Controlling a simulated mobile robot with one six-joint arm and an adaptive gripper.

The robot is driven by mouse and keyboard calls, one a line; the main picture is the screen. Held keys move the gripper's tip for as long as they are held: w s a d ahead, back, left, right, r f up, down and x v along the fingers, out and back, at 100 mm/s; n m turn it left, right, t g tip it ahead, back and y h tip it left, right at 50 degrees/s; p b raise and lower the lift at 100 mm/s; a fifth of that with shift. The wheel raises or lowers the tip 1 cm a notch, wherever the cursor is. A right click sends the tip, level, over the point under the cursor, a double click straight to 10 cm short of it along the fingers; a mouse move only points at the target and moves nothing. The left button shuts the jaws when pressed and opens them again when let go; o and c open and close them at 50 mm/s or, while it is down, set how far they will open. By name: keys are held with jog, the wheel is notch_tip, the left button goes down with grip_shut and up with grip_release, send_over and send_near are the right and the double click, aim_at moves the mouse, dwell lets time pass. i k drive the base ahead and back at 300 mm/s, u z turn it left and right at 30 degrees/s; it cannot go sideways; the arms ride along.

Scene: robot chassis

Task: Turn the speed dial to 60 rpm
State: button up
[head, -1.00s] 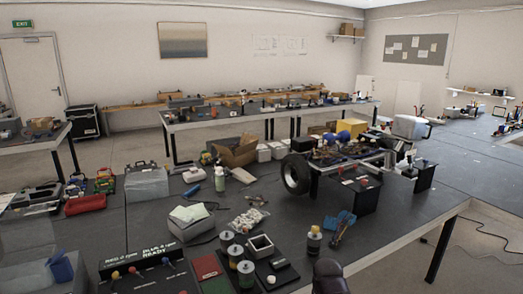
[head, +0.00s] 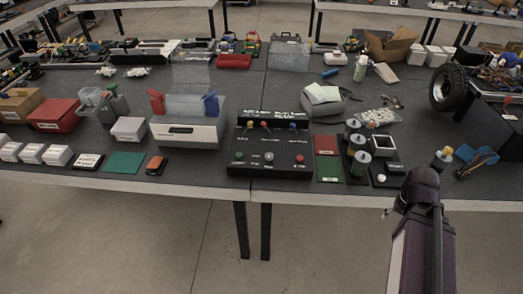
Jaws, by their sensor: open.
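A black control panel (head: 247,171) stands at the front edge of the long dark table, in the middle of the head view. Its upper display strip has small white text that I cannot read clearly now. Below it are small yellow, red and blue knobs. On the lower face are a green button (head: 239,155), a grey round knob (head: 268,157) and a red button (head: 300,159). Labels are too small to tell which one is the speed dial. My arm rises at the lower right, apart from the panel; my gripper's fingers do not show.
A red mat (head: 326,145) and several capped jars (head: 360,165) lie right of the panel. A grey box (head: 185,135) with red and blue pieces stands to its left. Open floor (head: 150,235) lies before the table.

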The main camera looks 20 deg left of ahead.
aim_at(269, 156)
jog(key=u, duration=1.1)
